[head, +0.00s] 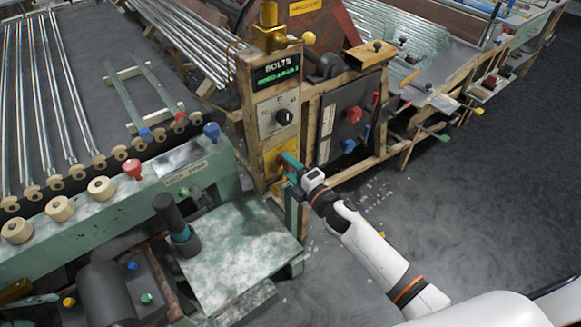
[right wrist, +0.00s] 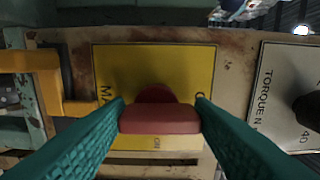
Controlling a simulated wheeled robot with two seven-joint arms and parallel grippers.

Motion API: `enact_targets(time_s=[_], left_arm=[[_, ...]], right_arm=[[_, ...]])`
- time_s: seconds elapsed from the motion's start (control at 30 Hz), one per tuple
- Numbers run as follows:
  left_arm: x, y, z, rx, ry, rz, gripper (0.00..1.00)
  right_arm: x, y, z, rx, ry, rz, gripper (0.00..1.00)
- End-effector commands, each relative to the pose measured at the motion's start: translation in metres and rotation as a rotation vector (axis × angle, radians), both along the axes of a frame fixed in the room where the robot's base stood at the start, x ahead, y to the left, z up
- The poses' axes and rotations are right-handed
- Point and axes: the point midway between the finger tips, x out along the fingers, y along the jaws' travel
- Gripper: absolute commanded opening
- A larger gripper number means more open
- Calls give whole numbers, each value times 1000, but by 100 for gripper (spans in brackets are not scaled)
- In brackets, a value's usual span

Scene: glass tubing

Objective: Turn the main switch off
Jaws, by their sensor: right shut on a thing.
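The main switch shows in the right wrist view as a red handle (right wrist: 158,119) on a yellow plate (right wrist: 190,65). The lettering is partly covered; "MA" shows at the left and "ON" near the lower edge. My right gripper (head: 288,160) is at the yellow plate low on the wooden post in the head view. Its two teal fingers (right wrist: 160,118) are shut on the red handle, one on each end. In the head view the gripper hides most of the switch. My left gripper is not in view.
A grey box (head: 347,117) with red and blue knobs stands to the right. A mottled green table (head: 238,255) is at lower left. Open floor (head: 480,220) lies right.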

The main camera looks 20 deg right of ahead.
Motion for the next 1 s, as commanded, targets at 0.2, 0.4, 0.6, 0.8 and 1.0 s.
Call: enact_targets(time_s=[0.2,0.4,0.6,0.8,1.0], left_arm=[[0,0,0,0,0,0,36],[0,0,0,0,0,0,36],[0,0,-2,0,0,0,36],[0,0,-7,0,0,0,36],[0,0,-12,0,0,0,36]], right_arm=[[0,0,-1,-4,1,1,71],[-1,0,-1,-2,0,0,71],[-17,-7,-2,-3,2,0,71],[-58,-21,-4,-5,4,1,71],[-94,-34,-3,-3,3,1,71]])
